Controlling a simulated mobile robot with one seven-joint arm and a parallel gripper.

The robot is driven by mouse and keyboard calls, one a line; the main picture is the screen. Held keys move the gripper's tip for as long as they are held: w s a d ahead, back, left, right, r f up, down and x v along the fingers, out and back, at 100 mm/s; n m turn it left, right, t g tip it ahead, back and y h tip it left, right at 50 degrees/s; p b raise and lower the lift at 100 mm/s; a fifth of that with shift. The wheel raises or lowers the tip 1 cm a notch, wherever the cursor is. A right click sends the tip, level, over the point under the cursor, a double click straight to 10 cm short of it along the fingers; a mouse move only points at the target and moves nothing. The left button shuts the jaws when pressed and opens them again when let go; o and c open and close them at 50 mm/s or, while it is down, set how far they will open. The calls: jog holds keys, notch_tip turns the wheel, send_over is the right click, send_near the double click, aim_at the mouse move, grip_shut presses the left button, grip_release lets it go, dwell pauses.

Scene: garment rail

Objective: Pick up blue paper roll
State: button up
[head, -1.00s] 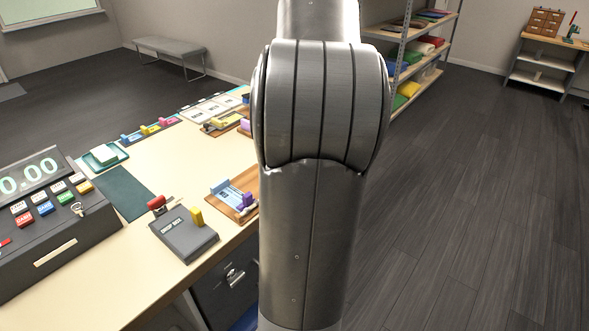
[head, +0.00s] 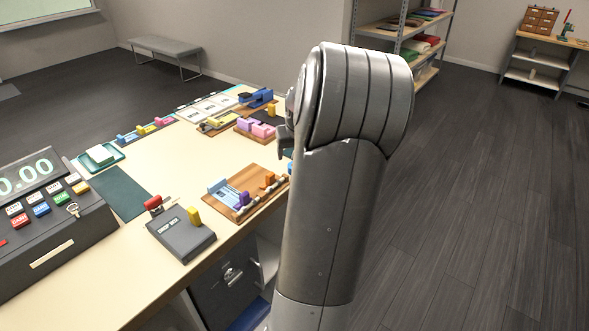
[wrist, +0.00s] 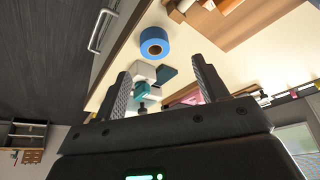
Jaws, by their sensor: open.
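The blue paper roll (wrist: 154,42) shows in the wrist view as a short blue ring with a brown core. It rests on the pale tabletop (wrist: 233,62), near the table's edge. My gripper (wrist: 160,84) is open, its two dark ridged fingers apart with nothing held between them. The roll appears beyond the fingertips, roughly in line with the gap and apart from both fingers. In the head view my arm covers part of the table, and I cannot see the roll there.
Teal and white pieces (wrist: 148,78) lie close to the roll. A drawer handle (wrist: 101,30) is on the table's front. Open floor lies to the right.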

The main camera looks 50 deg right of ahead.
jog(key=shift+s+d+x, duration=0.15)
jog(key=shift+x, duration=1.75)
jog(key=shift+s+d+x, duration=0.1)
jog(key=shift+d+x, duration=0.05)
jog(key=shift+x, duration=1.75)
jog(key=c, duration=1.1)
